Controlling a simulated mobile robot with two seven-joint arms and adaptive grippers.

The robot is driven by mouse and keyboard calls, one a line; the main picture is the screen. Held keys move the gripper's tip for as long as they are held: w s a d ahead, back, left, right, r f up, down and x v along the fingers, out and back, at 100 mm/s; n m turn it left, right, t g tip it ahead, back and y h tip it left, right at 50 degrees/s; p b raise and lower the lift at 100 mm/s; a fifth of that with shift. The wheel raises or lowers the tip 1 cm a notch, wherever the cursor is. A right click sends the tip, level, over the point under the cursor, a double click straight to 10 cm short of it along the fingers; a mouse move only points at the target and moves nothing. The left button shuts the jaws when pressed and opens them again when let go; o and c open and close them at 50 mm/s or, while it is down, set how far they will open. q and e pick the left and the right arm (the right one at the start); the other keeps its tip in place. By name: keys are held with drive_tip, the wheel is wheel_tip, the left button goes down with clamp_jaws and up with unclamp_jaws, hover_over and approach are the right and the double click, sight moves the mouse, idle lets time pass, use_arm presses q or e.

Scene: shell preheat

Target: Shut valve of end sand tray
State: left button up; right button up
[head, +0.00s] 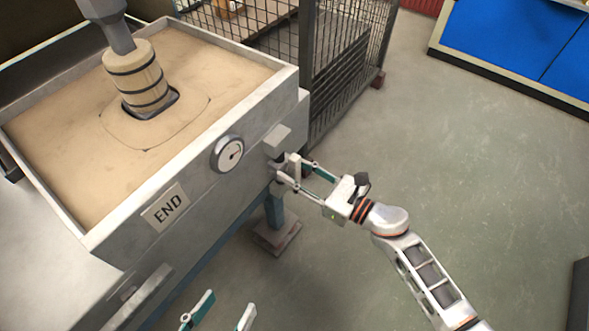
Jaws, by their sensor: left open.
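The end sand tray (195,164) is a grey metal box filled with sand, with an "END" plate (165,207) and a round dial gauge (228,153) on its front wall. A small grey fitting (277,139) sticks out near the tray's right corner; it looks like the valve, but its handle is hard to make out. My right gripper (282,170) is at this fitting, its fingers spread around or beside its underside. Whether they touch it is unclear. My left gripper (222,309) is open and empty at the bottom edge, below and apart from the tray.
A ribbed cylindrical shell (137,76) on a grey rod stands in the sand. A dark mesh cage (347,55) is behind the tray. A blue cabinet (515,40) stands at the upper right. The floor (470,170) at right is mostly clear.

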clamp_jaws()
